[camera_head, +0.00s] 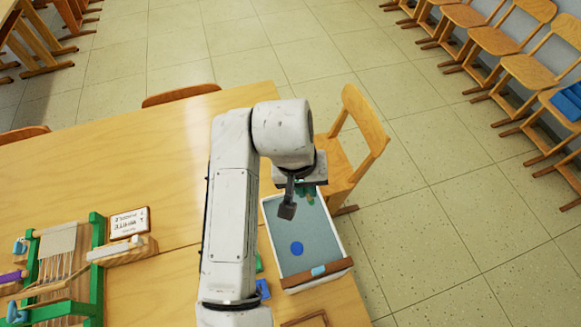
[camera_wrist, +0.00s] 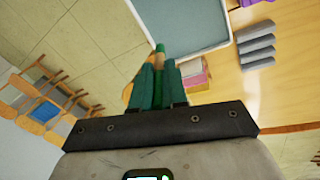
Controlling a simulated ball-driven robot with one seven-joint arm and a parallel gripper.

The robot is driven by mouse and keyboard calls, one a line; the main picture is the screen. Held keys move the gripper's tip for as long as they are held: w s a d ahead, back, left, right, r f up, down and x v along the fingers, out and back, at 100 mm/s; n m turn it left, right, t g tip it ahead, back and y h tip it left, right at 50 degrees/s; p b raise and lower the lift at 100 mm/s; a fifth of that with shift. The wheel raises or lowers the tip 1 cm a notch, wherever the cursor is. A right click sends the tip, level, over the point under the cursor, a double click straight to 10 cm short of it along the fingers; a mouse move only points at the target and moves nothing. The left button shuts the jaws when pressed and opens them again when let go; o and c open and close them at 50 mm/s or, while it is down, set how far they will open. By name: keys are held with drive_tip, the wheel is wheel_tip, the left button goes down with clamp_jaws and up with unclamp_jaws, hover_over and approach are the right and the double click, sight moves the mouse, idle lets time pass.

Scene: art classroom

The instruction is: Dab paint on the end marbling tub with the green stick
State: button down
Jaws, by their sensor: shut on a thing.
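The marbling tub (camera_head: 277,226) is a white-rimmed tray of grey-blue liquid at the table's right end. A round blue paint spot (camera_head: 297,248) shows in its nearer half. In the wrist view the tub (camera_wrist: 185,22) lies beyond my fingers. My gripper (camera_wrist: 155,82) has green fingers, shut around the green stick (camera_wrist: 160,48), which has a tan band and points away towards the tub. In the head view my gripper (camera_head: 306,192) hangs over the tub's far end, small and partly hidden by my wrist. I cannot tell whether the stick's tip touches the liquid.
A brown wooden bar (camera_head: 318,275) with a light blue piece crosses the tub's near end. Small blue (camera_head: 263,289) and green blocks lie left of the tub. A loom (camera_head: 60,262) and a sign (camera_head: 129,223) stand on the table at left. A wooden chair (camera_head: 357,143) stands close behind the tub.

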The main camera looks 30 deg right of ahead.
drive_tip(key=shift+w, duration=0.15)
wheel_tip(320, 180, down, 11)
drive_tip(key=b, duration=0.5)
drive_tip(key=shift+r, duration=0.15)
drive_tip(key=shift+f+b, duration=0.3)
drive_tip(key=shift+b, duration=0.05)
idle(0.8)
idle(0.3)
drive_tip(key=shift+r+p, duration=3)
drive_tip(key=shift+r, duration=2)
